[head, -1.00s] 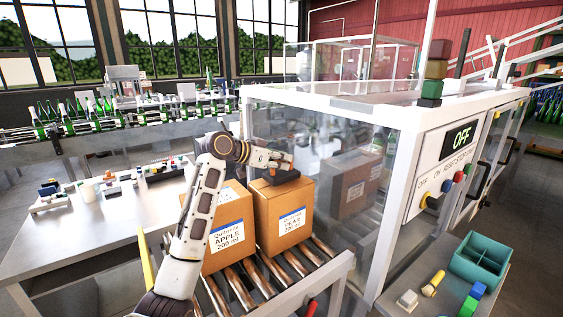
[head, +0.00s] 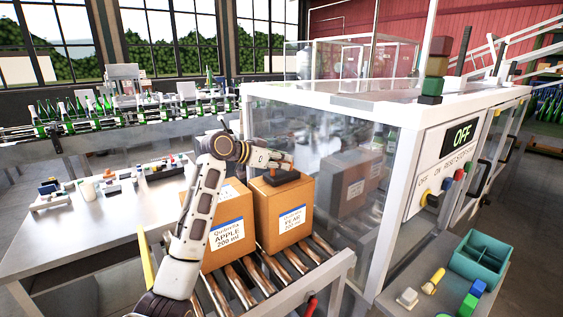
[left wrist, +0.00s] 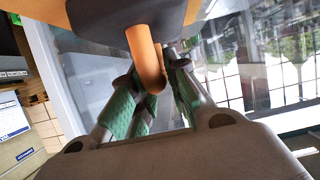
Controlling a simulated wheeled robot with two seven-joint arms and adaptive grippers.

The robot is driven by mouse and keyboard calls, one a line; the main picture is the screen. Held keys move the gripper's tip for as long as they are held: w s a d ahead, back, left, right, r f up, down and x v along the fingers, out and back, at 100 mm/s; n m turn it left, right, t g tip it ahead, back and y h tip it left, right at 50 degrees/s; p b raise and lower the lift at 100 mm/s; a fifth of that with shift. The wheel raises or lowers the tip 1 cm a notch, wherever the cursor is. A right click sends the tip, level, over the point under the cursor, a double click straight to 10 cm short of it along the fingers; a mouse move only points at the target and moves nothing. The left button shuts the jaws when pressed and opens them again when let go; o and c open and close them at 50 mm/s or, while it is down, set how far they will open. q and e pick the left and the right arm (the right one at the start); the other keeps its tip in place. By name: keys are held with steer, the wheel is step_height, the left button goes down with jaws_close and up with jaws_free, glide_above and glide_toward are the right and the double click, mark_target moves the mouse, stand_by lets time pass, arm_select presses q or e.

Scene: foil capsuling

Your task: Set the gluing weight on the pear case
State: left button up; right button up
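The pear case (head: 283,222) is a brown carton with a white and blue label, standing on the roller conveyor right of the apple case (head: 222,236). The gluing weight (head: 284,178) is a dark block on the pear case's top; it seems to rest there, but exact contact is hard to tell. It also shows in the left wrist view as a dark block with an orange handle (left wrist: 143,50). My left gripper (head: 277,161) is over the weight. In the left wrist view, its green-padded fingers (left wrist: 156,88) are closed around the handle. My right gripper is out of view.
A side table at lower right holds a teal divided tray (head: 480,258) and small blocks. A grey worktable (head: 95,225) stands left.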

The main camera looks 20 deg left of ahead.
arm_select(q)
steer(key=o, duration=0.4)
steer(key=shift+r, duration=5)
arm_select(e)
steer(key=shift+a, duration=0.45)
arm_select(q)
steer(key=shift+r, duration=0.1)
